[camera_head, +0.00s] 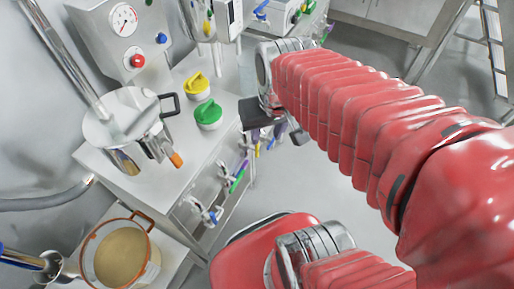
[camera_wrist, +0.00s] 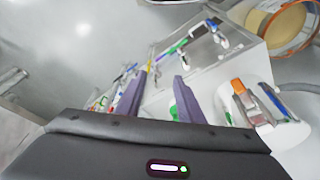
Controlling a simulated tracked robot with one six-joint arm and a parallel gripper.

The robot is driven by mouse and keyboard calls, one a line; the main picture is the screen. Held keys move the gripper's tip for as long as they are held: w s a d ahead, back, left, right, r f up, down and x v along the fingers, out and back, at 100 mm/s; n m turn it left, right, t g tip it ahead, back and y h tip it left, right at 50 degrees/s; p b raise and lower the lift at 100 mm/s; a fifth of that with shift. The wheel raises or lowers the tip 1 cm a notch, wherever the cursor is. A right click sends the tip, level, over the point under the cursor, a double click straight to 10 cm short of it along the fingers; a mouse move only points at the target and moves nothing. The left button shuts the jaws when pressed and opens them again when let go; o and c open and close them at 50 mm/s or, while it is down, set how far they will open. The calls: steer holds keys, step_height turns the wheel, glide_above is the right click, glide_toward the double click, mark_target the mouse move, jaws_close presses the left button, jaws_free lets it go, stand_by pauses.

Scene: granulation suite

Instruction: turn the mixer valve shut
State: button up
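The mixer (camera_head: 112,122) is a shiny metal vessel on the bench at left in the head view. A valve with an orange-tipped lever (camera_head: 176,159) sticks out from its lower front. In the wrist view the orange lever (camera_wrist: 238,88) lies right of my fingers, beside a metal body (camera_wrist: 252,108). I cannot tell for sure how far the valve is turned. My gripper (camera_head: 268,125) hangs right of the bench, apart from the valve, partly hidden by its own wrist. In the wrist view its two purple-grey fingers (camera_wrist: 160,76) stand apart with nothing held.
An orange-rimmed pot (camera_head: 120,256) of tan powder is below left. The floor (camera_head: 305,180) right of the bench is clear.

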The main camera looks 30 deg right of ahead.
steer(key=d+f+m+t+y, duration=0.1)
steer(key=d+f+m+y, duration=0.35)
steer(key=f, duration=0.75)
steer(key=w+d+f+m+y, duration=0.1)
steer(key=f+m+y, duration=0.4)
steer(key=f+m, duration=0.5)
steer(key=d+f+m+t+y, duration=0.1)
steer(key=d+f+m+y, duration=0.3)
steer(key=f, duration=1)
steer(key=w+d+f+m+t+h, duration=0.2)
steer(key=w+d+f+m+t, duration=0.1)
steer(key=w+d+m+t, duration=0.3)
steer(key=w+m+t, duration=0.2)
steer(key=t, duration=0.1)
steer(key=shift+w+d+f+t, duration=0.15)
steer(key=shift+d+f+t, duration=0.15)
steer(key=shift+t, duration=0.1)
steer(key=shift+h, duration=0.25)
glide_above(257, 157)
steer(key=shift+w+d, duration=0.2)
steer(key=shift+w, duration=0.15)
